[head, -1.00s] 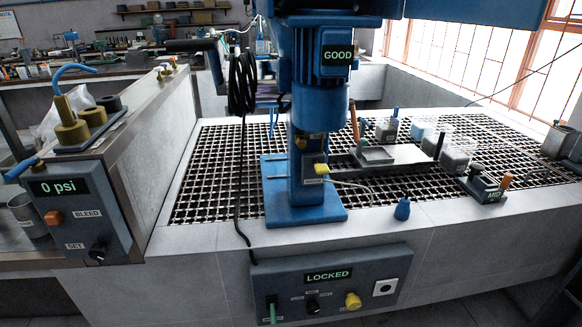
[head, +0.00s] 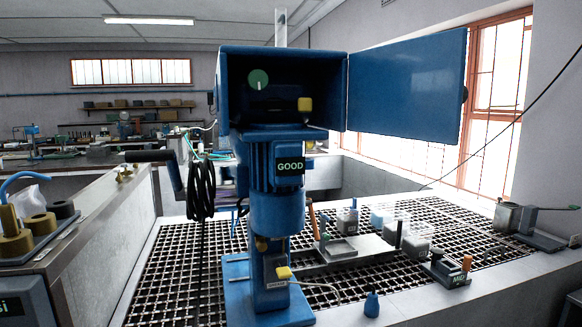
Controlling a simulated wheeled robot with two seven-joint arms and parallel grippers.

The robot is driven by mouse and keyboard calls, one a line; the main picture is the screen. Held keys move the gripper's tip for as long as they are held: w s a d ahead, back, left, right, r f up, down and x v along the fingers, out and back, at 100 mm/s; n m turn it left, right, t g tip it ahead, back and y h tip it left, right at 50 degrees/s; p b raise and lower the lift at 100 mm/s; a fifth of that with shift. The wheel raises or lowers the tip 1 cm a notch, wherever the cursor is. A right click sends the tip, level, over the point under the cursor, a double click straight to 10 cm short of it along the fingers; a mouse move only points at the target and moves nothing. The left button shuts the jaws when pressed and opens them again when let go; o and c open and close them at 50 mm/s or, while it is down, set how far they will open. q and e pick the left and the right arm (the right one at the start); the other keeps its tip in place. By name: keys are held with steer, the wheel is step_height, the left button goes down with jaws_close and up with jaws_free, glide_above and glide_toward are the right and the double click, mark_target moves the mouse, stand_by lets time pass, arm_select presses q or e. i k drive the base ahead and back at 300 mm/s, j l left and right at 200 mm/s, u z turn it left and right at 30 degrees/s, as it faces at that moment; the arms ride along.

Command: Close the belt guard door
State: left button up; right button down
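The belt guard is a blue box (head: 240,125) at the top of the blue flotation machine. Its front is open, showing a dark inside with a round green knob (head: 259,77) and a yellow block (head: 305,104). The belt guard door (head: 405,90) is a flat blue panel that stands wide open, swung out to the right from the box's right edge. A small dark part, perhaps a latch or handle, shows at its far right edge (head: 464,94). Neither of my grippers is in the head view.
A grated bench top (head: 170,270) carries containers (head: 415,245) and a small blue bottle (head: 372,304). A black cable coil (head: 200,190) hangs at left. A window is behind the door.

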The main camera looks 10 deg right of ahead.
mark_target(415, 89)
steer(key=l+u, duration=0.35)
steer(key=l, duration=0.45)
steer(key=l+u, duration=0.35)
steer(key=l, duration=0.5)
steer(key=k+l+u, duration=0.1)
steer(key=l+u, duration=0.3)
steer(key=l, duration=0.4)
